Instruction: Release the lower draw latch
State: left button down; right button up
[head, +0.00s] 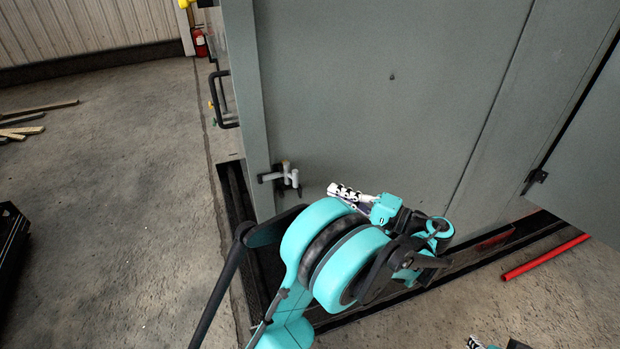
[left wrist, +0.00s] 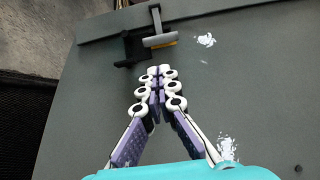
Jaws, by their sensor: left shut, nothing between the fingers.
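The lower draw latch (head: 287,177) is a small dark bracket with a light grey handle, near the lower left edge of the grey cabinet door. In the left wrist view the latch (left wrist: 146,44) shows its grey bar with a yellowish strip beneath, close ahead of the fingertips. My left gripper (head: 338,191) is just right of the latch and slightly below it in the head view. Its fingers are closed together and empty, apart from the latch (left wrist: 158,74). Part of my right gripper (head: 476,343) shows at the bottom edge; its fingers are mostly cut off.
The grey cabinet (head: 390,100) fills the upper middle, with a black handle (head: 226,124) on its left side. Another panel (head: 590,160) stands open at the right. A red bar (head: 545,257) lies on the floor. Wood planks (head: 25,120) lie on the open floor at left.

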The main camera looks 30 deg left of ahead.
pick_arm(q)
jog(key=a, duration=1)
jog(key=shift+w, duration=0.3)
pick_arm(e)
jog(key=shift+f, duration=0.15)
